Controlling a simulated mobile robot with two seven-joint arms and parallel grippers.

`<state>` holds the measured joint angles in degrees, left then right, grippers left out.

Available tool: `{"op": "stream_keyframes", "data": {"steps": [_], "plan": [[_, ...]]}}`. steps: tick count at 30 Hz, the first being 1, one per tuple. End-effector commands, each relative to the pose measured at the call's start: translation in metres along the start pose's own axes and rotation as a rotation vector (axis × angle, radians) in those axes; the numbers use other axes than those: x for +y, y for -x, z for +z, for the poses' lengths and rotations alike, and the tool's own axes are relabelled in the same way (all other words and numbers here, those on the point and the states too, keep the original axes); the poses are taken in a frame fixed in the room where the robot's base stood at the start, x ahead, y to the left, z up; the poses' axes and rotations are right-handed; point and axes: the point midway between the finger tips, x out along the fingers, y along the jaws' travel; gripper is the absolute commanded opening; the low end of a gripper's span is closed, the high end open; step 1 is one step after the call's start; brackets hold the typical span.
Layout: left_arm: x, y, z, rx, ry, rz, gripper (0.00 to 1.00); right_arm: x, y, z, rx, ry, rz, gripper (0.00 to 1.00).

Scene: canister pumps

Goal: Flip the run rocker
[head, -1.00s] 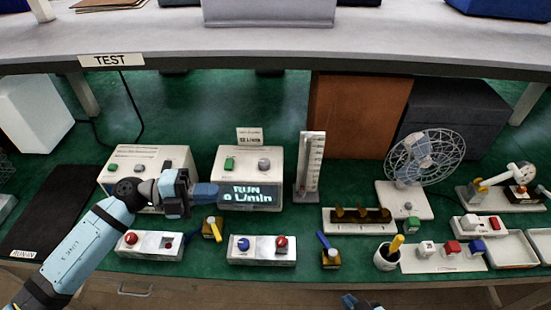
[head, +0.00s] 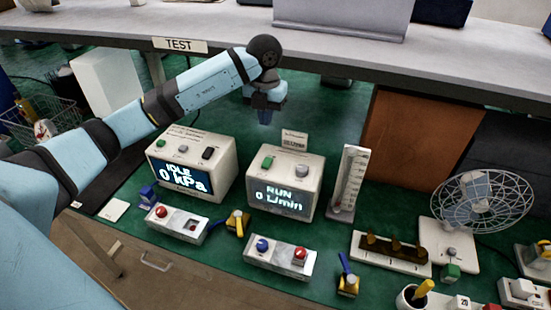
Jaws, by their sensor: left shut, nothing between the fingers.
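The left pump box (head: 222,177) is white, and its screen (head: 183,176) reads "IDLE 0 kPa". On its top are a green button (head: 176,143) and a dark rocker-like switch (head: 207,153). No label names the run rocker legibly. My left gripper (head: 265,118) is shut and empty, pointing down above and behind the boxes, apart from both. My right gripper is out of view.
Two switch panels (head: 203,237) (head: 250,257) with coloured buttons stand in front of the boxes. A thermometer-like gauge (head: 347,184) and a wire fan (head: 481,201) stand to the right. The shelf edge (head: 330,68) runs behind my left gripper.

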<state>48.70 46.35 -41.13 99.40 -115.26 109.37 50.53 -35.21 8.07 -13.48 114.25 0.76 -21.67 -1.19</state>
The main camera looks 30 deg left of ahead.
Motion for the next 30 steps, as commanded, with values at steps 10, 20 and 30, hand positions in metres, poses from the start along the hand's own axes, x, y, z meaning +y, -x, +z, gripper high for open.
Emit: {"op": "stream_keyframes", "data": {"steps": [10, 20, 30], "plan": [[-0.001, -0.015, -0.001, 0.004, -0.003, -0.003, 0.00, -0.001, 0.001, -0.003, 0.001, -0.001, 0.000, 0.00], [-0.001, -0.082, -0.002, 0.007, -0.002, -0.003, 0.00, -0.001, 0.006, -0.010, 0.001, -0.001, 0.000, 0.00], [-0.002, -0.133, -0.001, 0.003, -0.003, -0.004, 0.00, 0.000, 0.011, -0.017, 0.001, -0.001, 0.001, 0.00]]}}
